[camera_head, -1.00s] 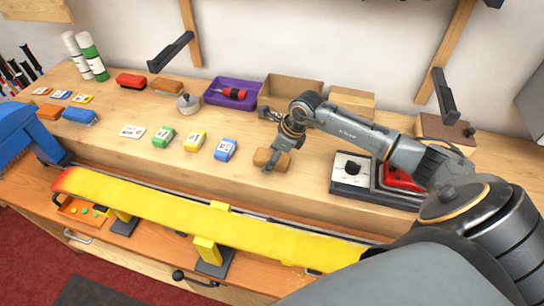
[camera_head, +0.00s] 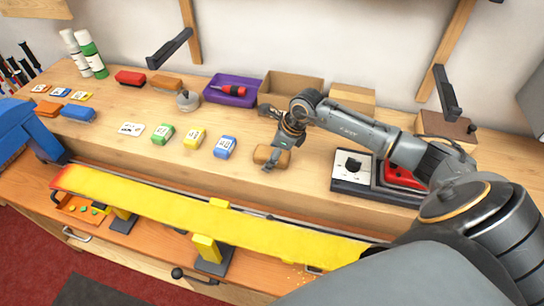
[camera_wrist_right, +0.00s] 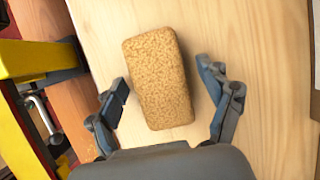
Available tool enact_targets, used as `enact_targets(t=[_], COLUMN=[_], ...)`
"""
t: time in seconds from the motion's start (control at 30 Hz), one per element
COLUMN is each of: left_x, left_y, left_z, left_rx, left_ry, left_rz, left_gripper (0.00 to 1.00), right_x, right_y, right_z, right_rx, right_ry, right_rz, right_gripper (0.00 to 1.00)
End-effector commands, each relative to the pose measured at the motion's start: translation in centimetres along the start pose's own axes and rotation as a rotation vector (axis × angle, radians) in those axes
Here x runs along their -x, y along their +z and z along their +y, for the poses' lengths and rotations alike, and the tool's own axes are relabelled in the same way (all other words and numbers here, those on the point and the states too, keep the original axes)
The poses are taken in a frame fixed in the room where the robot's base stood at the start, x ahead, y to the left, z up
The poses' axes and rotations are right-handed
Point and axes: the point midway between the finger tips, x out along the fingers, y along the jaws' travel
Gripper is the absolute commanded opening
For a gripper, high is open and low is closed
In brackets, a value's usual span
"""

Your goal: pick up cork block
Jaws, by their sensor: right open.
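The cork block (camera_head: 264,155) lies on the wooden bench shelf, a small tan rounded block. In the right wrist view the cork block (camera_wrist_right: 159,78) lies flat on the light wood, slightly tilted. My right gripper (camera_head: 276,153) is at the cork block, partly covering it in the head view. In the right wrist view my right gripper (camera_wrist_right: 168,92) is open, with one finger on each side of the block's near part and a gap visible on both sides. My left gripper is not in view.
A blue wax block (camera_head: 225,147) lies left of the cork block. A black-and-white device (camera_head: 351,171) stands to the right. A cardboard box (camera_head: 292,89) and purple tray (camera_head: 231,91) are behind. A yellow ski (camera_head: 190,213) runs along the front.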

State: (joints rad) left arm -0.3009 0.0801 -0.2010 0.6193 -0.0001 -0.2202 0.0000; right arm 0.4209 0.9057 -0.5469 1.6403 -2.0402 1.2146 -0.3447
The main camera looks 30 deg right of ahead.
Motion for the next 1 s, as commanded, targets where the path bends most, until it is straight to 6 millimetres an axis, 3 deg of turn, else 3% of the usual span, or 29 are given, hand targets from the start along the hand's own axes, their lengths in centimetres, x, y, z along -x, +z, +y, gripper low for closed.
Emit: enact_targets(t=[0.1, 0.13, 0.4, 0.7, 0.9, 1.0], left_x=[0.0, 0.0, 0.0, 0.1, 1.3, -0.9], left_y=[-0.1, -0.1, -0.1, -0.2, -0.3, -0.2], left_z=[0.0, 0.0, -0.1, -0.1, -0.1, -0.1], left_rx=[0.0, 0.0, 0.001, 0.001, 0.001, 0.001], left_ry=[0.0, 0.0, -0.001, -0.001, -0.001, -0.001], left_rz=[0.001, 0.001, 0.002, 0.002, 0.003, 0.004], left_gripper=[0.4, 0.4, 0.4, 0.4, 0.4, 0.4], right_x=[0.0, 0.0, 0.0, 0.1, 0.8, 1.7], right_y=[0.0, 0.0, 0.0, 0.1, 0.4, 0.8], right_z=[0.0, 0.0, 0.0, 0.0, 0.0, -0.1], right_rx=[0.0, 0.0, 0.0, 0.0, 0.0, 0.005], right_ry=[0.0, 0.0, 0.0, 0.0, 0.001, -0.005], right_rz=[0.0, 0.0, 0.0, -0.001, -0.001, -0.004], right_gripper=[0.79, 0.75, 0.21, 0.21, 0.21, 0.21])
